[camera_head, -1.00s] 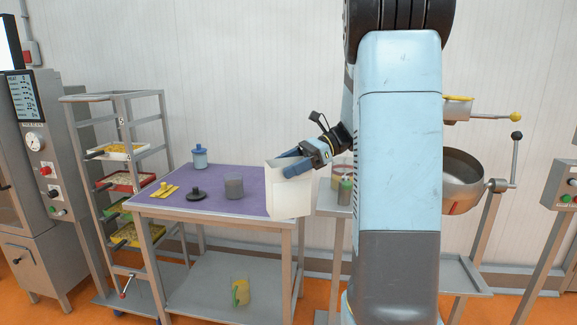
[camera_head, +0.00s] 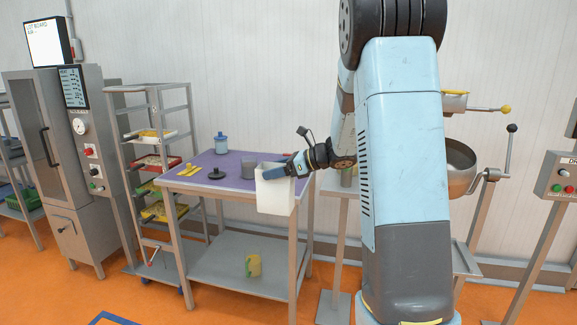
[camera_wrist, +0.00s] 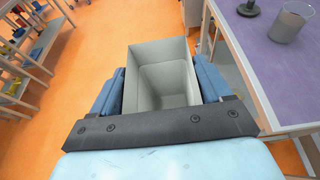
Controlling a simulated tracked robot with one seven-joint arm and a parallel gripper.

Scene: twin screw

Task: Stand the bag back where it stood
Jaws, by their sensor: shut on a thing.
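The bag (camera_head: 275,196) is a white, open-topped, box-like bag. My gripper (camera_head: 286,169) is shut on it near its top edge and holds it upright in front of the purple-topped table's right front corner. In the wrist view my gripper's blue fingers (camera_wrist: 160,88) grip the bag (camera_wrist: 160,54) from both sides, and its open mouth shows a pale, seemingly empty inside. In the wrist view the orange floor lies around the bag, and the table edge is to its right.
The purple-topped table (camera_head: 230,182) holds a grey beaker (camera_head: 248,168), a black knob-like part (camera_head: 216,173), yellow pieces and a blue-lidded jar (camera_head: 221,143). A yellow-green item (camera_head: 253,265) is on its lower shelf. A tray rack (camera_head: 150,165) stands left. Open floor lies in front.

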